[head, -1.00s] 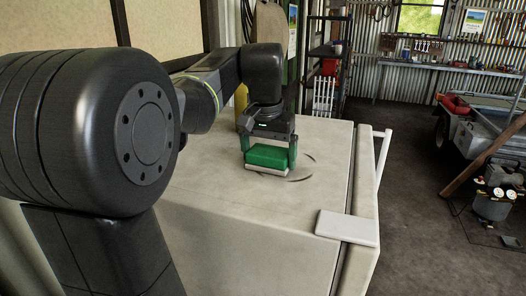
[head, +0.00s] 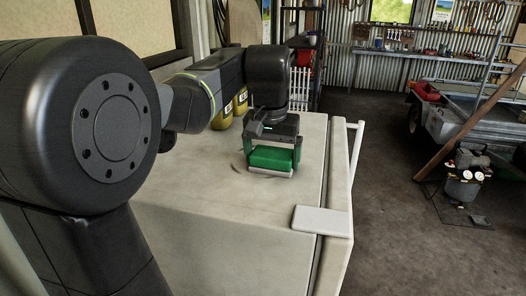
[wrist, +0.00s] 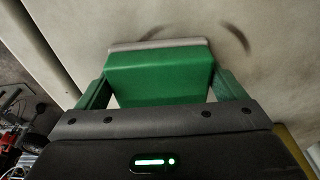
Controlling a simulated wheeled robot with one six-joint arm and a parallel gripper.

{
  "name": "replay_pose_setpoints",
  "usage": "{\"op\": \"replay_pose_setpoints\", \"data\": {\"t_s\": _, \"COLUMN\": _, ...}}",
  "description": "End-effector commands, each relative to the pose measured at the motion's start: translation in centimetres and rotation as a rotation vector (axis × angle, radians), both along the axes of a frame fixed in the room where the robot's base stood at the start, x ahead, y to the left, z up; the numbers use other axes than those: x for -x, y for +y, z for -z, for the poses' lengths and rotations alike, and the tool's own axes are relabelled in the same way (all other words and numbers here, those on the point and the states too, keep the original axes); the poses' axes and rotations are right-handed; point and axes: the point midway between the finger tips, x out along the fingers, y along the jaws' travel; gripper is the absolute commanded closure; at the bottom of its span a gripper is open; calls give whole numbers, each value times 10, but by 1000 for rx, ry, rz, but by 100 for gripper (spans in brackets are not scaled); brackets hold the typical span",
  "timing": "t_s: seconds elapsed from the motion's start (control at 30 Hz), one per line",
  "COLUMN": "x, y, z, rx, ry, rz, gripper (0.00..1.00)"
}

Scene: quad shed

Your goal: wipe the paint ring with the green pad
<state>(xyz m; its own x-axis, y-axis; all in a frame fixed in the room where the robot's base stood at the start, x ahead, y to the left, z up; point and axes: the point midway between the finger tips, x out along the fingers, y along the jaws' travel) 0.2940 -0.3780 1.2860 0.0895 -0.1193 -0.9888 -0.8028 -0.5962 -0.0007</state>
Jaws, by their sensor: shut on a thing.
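The green pad (head: 271,158) has a pale underside and sits flat at the top surface of a pale cabinet (head: 200,215). My gripper (head: 272,150) is shut on it, with one green finger at each end. In the wrist view the pad (wrist: 160,72) fills the space between the fingers. The paint ring (head: 238,167) shows as a faint dark arc just left of the pad; the pad and gripper hide the rest. In the wrist view a darker arc of the ring (wrist: 237,36) lies beyond the pad's right end, with a fainter piece further left.
A white slab (head: 322,220) lies at the cabinet's front right corner, and a white handle (head: 356,150) runs along its right side. Open floor lies to the right, before a trailer (head: 465,125) and a compressor (head: 464,185).

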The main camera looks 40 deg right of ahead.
Motion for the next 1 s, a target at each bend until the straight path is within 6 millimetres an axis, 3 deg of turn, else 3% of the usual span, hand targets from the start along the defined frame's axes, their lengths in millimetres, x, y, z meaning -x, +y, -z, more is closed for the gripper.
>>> {"op": "replay_pose_setpoints", "data": {"t_s": 0.57, "x": 28, "y": -22, "z": -2, "rx": -1, "ry": 0, "rz": 1, "gripper": 28}}
{"op": "replay_pose_setpoints", "data": {"t_s": 1.0, "x": 12, "y": -43, "z": -1, "rx": -1, "ry": 1, "rz": -1, "gripper": 28}}
